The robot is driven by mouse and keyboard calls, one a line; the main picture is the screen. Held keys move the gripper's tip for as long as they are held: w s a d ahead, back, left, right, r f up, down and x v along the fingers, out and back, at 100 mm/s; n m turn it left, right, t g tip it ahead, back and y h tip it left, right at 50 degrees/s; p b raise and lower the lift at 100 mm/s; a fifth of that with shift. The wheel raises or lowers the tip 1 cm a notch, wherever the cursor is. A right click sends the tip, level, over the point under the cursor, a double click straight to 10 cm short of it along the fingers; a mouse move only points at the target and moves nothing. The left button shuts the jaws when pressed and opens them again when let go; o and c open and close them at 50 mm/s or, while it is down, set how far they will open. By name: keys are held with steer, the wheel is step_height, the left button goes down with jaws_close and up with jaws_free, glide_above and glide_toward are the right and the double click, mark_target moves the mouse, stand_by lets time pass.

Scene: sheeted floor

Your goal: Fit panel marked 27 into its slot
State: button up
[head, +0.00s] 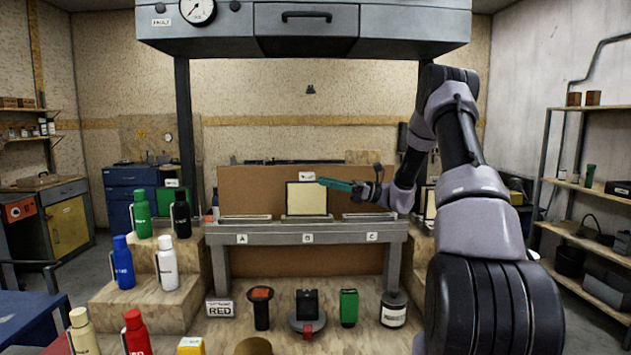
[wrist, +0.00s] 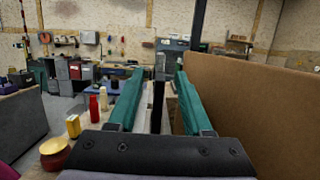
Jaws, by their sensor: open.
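A cream panel with a dark edge (head: 303,199) stands upright in the middle of the grey rack (head: 262,229), above the label B. A small white tag sits above it, its print too small to read. I cannot read 27 anywhere. My gripper (head: 322,181) reaches in from the right, its teal fingers overlapping the panel's upper right edge. In the wrist view my gripper (wrist: 159,74) is open, and a dark upright strip (wrist: 158,105), seemingly the panel's edge, shows between the fingers without visible contact. Another pale panel (head: 429,203) stands at right, partly hidden by my arm.
A brown backboard (head: 250,190) stands close behind the rack. Rack places A and C look empty. Colored bottles (head: 123,262) stand on wooden steps at left. A grey cabinet (head: 305,45) hangs overhead.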

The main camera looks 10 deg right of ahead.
steer(key=v, duration=0.6)
steer(key=shift+s, duration=0.15)
